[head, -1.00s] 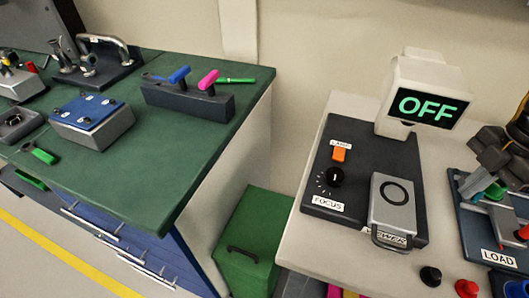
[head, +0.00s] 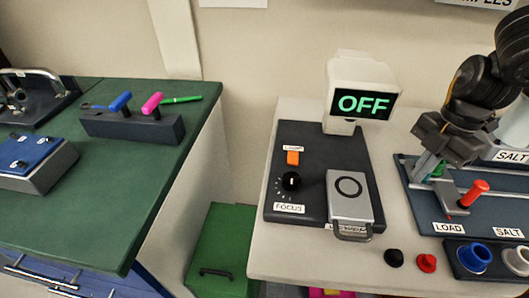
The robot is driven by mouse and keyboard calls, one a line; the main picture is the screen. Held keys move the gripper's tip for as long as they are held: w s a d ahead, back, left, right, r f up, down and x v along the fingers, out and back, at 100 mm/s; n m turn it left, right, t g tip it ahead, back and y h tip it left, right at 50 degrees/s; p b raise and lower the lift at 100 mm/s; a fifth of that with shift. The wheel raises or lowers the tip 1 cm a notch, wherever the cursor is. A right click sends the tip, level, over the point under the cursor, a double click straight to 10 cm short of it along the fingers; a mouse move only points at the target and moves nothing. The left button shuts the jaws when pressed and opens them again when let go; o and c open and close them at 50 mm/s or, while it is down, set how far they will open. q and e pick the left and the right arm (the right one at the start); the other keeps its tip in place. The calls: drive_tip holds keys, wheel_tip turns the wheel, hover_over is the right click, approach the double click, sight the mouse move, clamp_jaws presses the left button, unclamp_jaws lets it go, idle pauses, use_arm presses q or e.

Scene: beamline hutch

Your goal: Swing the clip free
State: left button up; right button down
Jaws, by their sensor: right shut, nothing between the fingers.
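My right gripper (head: 430,167) comes down from the upper right in the head view. Its fingers are shut and empty, low over the dark board (head: 412,196) labelled LOAD and SALT. A small green part (head: 440,170) shows right by the fingertips; I cannot tell whether they touch it. I cannot tell which of these parts is the clip, and the gripper partly hides the fixture. My left gripper is not in view.
A screen reading OFF (head: 363,103) stands behind the focus panel (head: 312,180) on the pale table. A green bench (head: 90,215) stands left, beyond a gap with a green box (head: 215,250).

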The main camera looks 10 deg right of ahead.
wheel_tip(320, 180, up, 7)
drive_tip(key=a+p, duration=0.1)
drive_tip(key=p, duration=0.2)
drive_tip(key=shift+w+f+p, duration=0.15)
drive_tip(key=shift+p, duration=0.2)
idle(0.4)
